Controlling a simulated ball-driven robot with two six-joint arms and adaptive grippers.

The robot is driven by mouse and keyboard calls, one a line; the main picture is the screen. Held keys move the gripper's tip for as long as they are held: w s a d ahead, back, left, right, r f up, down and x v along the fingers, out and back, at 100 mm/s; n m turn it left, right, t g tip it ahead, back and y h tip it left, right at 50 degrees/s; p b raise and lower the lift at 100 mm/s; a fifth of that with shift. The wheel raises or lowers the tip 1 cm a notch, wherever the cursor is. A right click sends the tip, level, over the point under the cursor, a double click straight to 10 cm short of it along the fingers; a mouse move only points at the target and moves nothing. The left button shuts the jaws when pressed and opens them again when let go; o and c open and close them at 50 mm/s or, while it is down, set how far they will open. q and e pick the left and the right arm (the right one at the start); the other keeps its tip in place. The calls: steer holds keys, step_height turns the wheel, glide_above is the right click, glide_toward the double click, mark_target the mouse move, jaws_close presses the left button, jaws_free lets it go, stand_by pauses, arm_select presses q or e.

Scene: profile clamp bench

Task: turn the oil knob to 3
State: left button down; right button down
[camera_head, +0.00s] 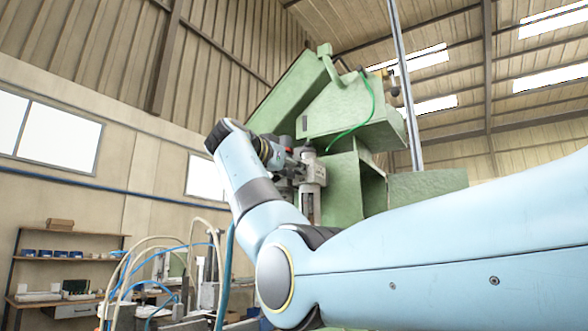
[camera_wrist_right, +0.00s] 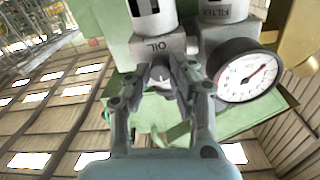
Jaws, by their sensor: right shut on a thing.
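The oil unit shows in the right wrist view as a grey block marked OIL (camera_wrist_right: 157,47) with a pale cylinder behind it. The oil knob (camera_wrist_right: 162,84) is at the end of that block, mostly hidden between my fingers. My right gripper (camera_wrist_right: 166,73) is shut on the oil knob, one finger on each side. In the head view my right gripper (camera_head: 284,162) is up at the oil and filter unit (camera_head: 312,174) on the green machine. The dial marks and the number 3 cannot be read. My left gripper is in neither view.
The green machine (camera_head: 345,113) stands behind the gripper. Hoses (camera_head: 160,243) and a shelf (camera_head: 70,258) are at the lower left.

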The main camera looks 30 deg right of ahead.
steer(key=shift+m, duration=0.3)
steer(key=m+b, duration=0.1)
steer(key=m, duration=0.8)
steer(key=shift+r+b, duration=0.1)
steer(key=shift+b, duration=0.3)
steer(key=shift+m, duration=0.3)
steer(key=c, duration=1.1)
jaws_free()
steer(key=shift+c, duration=0.2)
